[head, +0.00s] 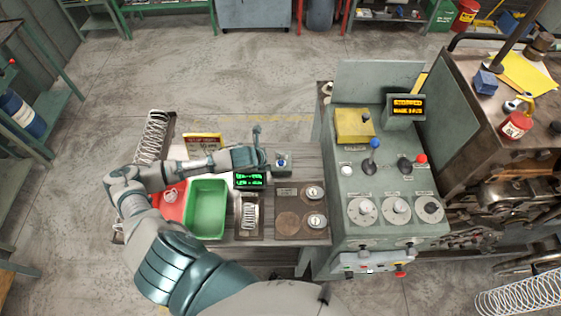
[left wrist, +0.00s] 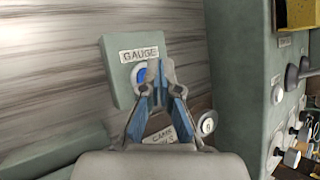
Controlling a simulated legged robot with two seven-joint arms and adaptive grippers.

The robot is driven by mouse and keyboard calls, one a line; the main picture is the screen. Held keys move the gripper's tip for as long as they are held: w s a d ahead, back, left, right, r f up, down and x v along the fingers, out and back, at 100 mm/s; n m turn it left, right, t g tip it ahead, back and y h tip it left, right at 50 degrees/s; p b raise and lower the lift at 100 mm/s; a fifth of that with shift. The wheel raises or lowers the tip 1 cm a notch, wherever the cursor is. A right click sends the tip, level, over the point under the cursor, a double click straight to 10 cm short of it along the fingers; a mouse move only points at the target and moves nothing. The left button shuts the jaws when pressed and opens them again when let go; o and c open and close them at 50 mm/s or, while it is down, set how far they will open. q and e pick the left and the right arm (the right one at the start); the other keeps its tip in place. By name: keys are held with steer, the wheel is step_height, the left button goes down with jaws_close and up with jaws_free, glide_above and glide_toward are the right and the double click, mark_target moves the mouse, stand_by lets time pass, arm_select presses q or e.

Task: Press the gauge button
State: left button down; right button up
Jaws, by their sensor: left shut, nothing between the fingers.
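The gauge button is a blue round button (left wrist: 139,75) on a small grey-green box (left wrist: 118,86) labelled GAUGE, seen in the left wrist view. The box also shows in the head view (head: 283,168), at the back of the workbench beside the green-lit display. My left gripper (left wrist: 158,78) is shut and empty, its fingertips over the right side of the button and hiding part of it. I cannot tell whether they touch it. In the head view the left gripper (head: 266,160) is just left of the box. My right gripper is not in view.
A green-lit display (head: 250,180), a green tray (head: 206,210), a spring in a holder (head: 249,216) and round dials (head: 315,192) sit on the bench. A grey-green control console (head: 385,236) with levers and knobs stands at the right.

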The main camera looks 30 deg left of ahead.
arm_select(q)
steer(key=shift+a, duration=0.1)
steer(key=shift+d+f, duration=0.1)
steer(key=shift+d, duration=0.2)
steer(key=shift+d+f+p, duration=0.1)
steer(key=shift+d+p, duration=0.2)
steer(key=shift+d, duration=0.05)
steer(key=shift+a, duration=0.1)
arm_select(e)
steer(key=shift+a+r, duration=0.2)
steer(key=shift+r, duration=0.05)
arm_select(q)
steer(key=shift+a+f, duration=0.2)
steer(key=shift+f, duration=0.05)
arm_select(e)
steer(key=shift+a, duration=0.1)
arm_select(q)
steer(key=shift+s+d+f, duration=0.1)
steer(key=shift+d+f, duration=0.1)
steer(key=shift+f, duration=0.05)
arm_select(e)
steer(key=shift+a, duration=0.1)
